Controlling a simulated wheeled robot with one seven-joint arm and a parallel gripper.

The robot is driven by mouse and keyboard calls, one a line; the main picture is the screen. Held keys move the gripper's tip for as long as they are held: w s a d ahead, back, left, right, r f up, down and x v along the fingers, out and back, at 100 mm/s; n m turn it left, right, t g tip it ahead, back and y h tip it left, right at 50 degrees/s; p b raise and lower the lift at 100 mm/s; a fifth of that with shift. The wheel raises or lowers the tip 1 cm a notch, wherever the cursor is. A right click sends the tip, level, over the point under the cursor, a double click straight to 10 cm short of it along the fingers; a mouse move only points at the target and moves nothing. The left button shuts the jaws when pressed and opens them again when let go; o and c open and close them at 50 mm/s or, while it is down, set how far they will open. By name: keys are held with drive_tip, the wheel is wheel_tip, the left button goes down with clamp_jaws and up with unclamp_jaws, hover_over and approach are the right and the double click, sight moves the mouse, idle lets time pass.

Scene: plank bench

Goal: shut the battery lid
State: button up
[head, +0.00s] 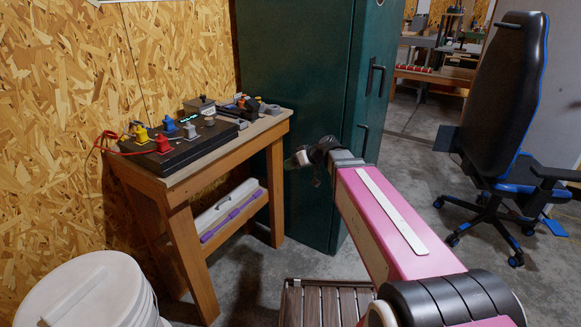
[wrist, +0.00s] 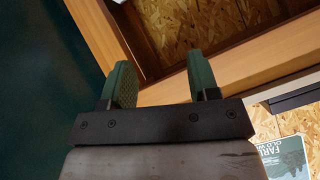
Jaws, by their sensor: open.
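A black board (head: 185,146) lies on the plank bench (head: 262,124), with yellow, red, blue and grey pieces standing on it. A small grey box (head: 199,104) sits behind it, with a dark knob-like part on top. I cannot tell which part is the battery lid, and none shows clearly in the wrist view. My gripper (head: 297,160) is to the right of the bench, below its top and apart from everything on it. In the wrist view its two green fingers (wrist: 161,80) stand apart with nothing between them.
A tall green cabinet (head: 297,75) stands close behind my gripper. A white bucket (head: 85,290) is at the lower left, and an office chair (head: 500,110) at the right. A lower shelf holds a long white box (head: 225,205) and a purple tool (head: 230,218).

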drive_tip(key=shift+s+d+f, duration=0.15)
drive_tip(key=shift+f, duration=0.25)
drive_tip(key=s+d+f+m+g+h, duration=0.2)
drive_tip(key=s+d+f+m+h, duration=0.25)
drive_tip(key=d, duration=0.45)
drive_tip(key=s+d+f+m+g+h, duration=0.1)
drive_tip(key=s+d+f+m+h, duration=0.1)
drive_tip(key=s+d+f+h, duration=0.45)
drive_tip(key=w+a+r+n+y, duration=0.1)
drive_tip(key=w+a+r+y, duration=0.1)
drive_tip(key=w+r, duration=0.6)
drive_tip(key=n+t+y, duration=0.1)
drive_tip(key=n+y, duration=0.2)
drive_tip(key=n, duration=0.6)
approach(247, 97)
drive_tip(key=x, duration=0.8)
drive_tip(key=shift+f, duration=0.15)
